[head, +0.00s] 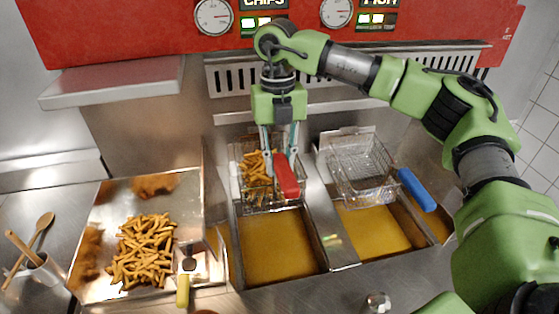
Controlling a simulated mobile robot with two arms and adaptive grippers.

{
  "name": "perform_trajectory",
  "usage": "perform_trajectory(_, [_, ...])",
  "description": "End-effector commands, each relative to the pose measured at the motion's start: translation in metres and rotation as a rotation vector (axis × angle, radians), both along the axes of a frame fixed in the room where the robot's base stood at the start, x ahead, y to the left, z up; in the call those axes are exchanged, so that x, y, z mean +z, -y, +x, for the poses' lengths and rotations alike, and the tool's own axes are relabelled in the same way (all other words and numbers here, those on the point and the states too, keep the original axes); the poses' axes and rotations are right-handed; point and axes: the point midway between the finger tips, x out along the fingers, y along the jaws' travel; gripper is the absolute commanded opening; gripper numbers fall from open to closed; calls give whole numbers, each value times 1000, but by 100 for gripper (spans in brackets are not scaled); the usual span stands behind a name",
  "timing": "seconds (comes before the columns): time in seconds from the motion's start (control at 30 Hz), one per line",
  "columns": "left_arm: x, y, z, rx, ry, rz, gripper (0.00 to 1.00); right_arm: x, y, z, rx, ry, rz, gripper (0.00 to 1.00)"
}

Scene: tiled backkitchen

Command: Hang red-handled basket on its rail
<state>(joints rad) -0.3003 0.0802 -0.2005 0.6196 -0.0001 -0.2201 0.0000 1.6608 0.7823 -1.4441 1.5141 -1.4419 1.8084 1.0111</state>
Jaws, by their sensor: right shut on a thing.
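The red-handled basket (257,196) is a wire basket with chips in it, above the back of the left oil vat (275,250). Its red handle (287,180) points toward the front. My right gripper (281,170) reaches down from above and is shut on the basket at its handle. The rail (225,118) runs along the back above the vats. My arm and gripper partly cover the basket, and I cannot tell whether it touches the rail. My left gripper is not in view.
A blue-handled basket (362,168), empty, is at the back of the right vat (378,232). A metal tray (190,215) with chips (143,250) and a yellow-handled scoop (184,285) is at left. A pot (45,272) holds wooden utensils. A shelf (115,82) juts out at upper left.

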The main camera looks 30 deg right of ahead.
Motion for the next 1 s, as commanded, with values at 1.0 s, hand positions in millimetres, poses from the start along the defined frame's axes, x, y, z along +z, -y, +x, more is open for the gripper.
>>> perform_trajectory(1.0, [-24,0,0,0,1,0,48,-30,0,1,0,3,1,0])
